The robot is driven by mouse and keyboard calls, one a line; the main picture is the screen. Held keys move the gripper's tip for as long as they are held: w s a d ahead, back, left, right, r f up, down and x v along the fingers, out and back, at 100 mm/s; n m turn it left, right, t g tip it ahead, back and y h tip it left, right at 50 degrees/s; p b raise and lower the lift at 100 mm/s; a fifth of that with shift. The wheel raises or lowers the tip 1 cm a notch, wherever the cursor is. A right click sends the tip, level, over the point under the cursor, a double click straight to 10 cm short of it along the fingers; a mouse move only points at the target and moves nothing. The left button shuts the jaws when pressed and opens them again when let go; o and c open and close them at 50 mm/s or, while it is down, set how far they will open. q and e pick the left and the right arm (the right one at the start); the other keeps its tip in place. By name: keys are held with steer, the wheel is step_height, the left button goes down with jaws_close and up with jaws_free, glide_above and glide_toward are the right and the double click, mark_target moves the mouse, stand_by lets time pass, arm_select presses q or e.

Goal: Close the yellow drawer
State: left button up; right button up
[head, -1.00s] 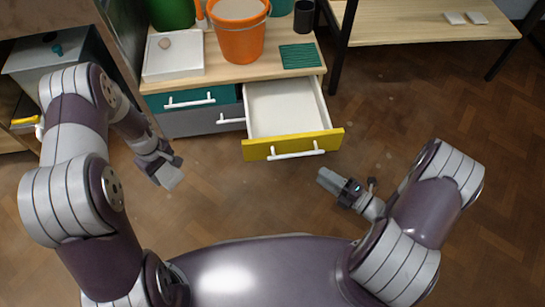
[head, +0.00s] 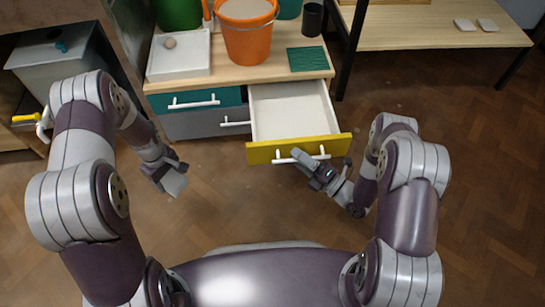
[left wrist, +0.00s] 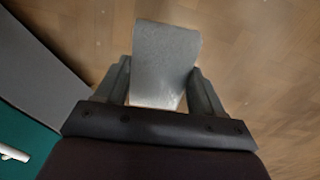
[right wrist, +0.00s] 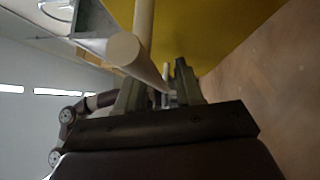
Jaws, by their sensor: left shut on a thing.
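The drawer with the yellow front (head: 270,152) stands pulled out from the cabinet, and its white inside looks empty. Its white bar handle (head: 284,160) is partly covered by my right gripper (head: 316,168). In the right wrist view the handle bar (right wrist: 124,48) runs close to the fingers of my right gripper (right wrist: 160,92), beside the yellow front (right wrist: 215,35). These fingers are apart; whether they touch the bar is unclear. My left gripper (head: 172,180) is low, left of the drawer, shut on a grey slab-like thing (left wrist: 165,60).
The cabinet top (head: 265,78) carries an orange bucket (head: 248,40), a white tray (head: 180,72) and a green ribbed mat (head: 306,59). Teal (head: 225,97) and grey (head: 195,124) drawers are shut beside the open one. A wooden table (head: 430,30) stands at right.

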jaws_close()
steer(key=shift+w, duration=0.1)
